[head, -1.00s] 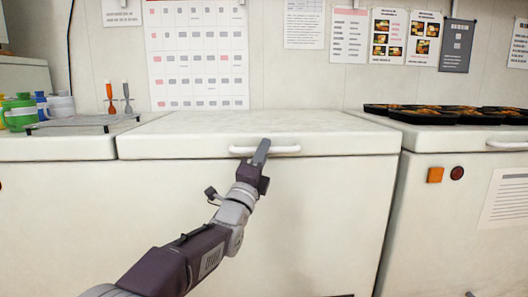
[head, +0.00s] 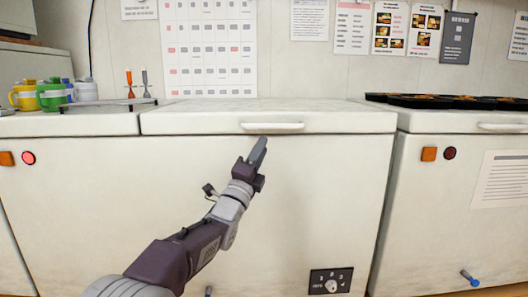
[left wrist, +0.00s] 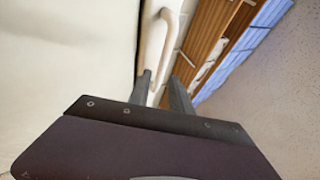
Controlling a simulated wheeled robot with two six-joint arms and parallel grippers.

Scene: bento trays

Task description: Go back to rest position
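My left gripper (head: 258,148) is in front of the middle white chest freezer, just below the white handle (head: 272,126) of its lid (head: 300,114). The lid lies flat and looks shut. In the left wrist view the two fingers (left wrist: 163,82) stand apart with nothing held between them. The handle (left wrist: 168,22) shows there beyond the fingertips. My right gripper is not in view.
Black bento trays (head: 440,101) of food stand on the right freezer. Green, yellow and other mugs (head: 50,97) and a thin rack (head: 108,103) stand on the left one. A dial panel (head: 331,281) is low on the middle freezer. The freezer front around my arm is clear.

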